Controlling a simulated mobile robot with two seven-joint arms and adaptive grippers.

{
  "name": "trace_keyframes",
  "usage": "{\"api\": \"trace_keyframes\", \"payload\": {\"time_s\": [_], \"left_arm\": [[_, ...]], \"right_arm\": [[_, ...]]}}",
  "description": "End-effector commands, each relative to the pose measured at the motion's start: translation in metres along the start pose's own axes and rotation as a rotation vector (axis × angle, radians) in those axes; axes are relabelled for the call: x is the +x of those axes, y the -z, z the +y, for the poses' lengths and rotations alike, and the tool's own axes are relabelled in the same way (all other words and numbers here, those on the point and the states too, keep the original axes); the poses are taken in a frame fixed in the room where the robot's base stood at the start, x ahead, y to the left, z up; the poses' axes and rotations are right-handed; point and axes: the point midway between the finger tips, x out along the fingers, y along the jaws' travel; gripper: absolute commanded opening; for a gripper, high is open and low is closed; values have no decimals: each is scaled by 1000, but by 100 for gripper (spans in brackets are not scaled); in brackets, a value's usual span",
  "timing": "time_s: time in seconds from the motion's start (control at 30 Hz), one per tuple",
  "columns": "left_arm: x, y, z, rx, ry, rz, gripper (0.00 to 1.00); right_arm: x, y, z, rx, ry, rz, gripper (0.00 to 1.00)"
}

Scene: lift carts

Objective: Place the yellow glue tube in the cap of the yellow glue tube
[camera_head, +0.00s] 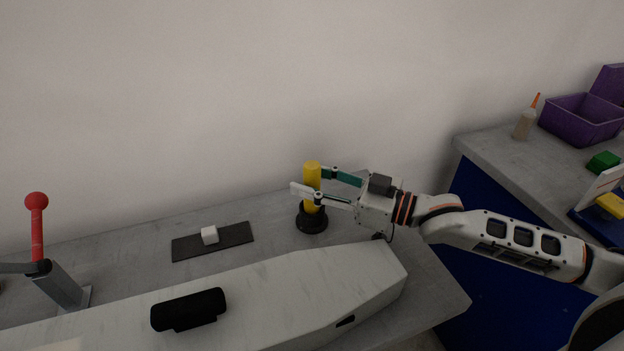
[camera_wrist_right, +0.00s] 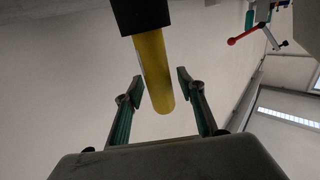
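The yellow glue tube (camera_head: 312,175) stands upright on the grey table, with its lower end in a round black base (camera_head: 312,221), which may be its cap. My right gripper (camera_head: 308,184) reaches in from the right at the tube's upper part. In the right wrist view, the yellow tube (camera_wrist_right: 154,75) passes between the two spread fingers (camera_wrist_right: 158,82), with a gap on each side. The right gripper is open and not holding it. The black base (camera_wrist_right: 140,14) shows at the top of that view. My left gripper is not in view.
A dark flat plate (camera_head: 190,246) with a white block (camera_head: 209,235) lies left of the tube. A red-knobbed lever (camera_head: 37,220) stands far left. A second table at right holds a glue bottle (camera_head: 525,124), purple bins (camera_head: 580,120) and a green block (camera_head: 603,161).

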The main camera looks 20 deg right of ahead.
Motion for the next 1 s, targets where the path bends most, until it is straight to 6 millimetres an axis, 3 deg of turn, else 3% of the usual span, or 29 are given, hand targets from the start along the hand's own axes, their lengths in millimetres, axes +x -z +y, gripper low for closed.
{"api": "trace_keyframes", "payload": {"time_s": [0.27, 1.0], "left_arm": [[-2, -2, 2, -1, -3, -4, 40], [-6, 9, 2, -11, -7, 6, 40]], "right_arm": [[-5, 3, 0, 0, -1, -2, 39], [-99, 3, 0, 0, 0, -4, 39]]}}
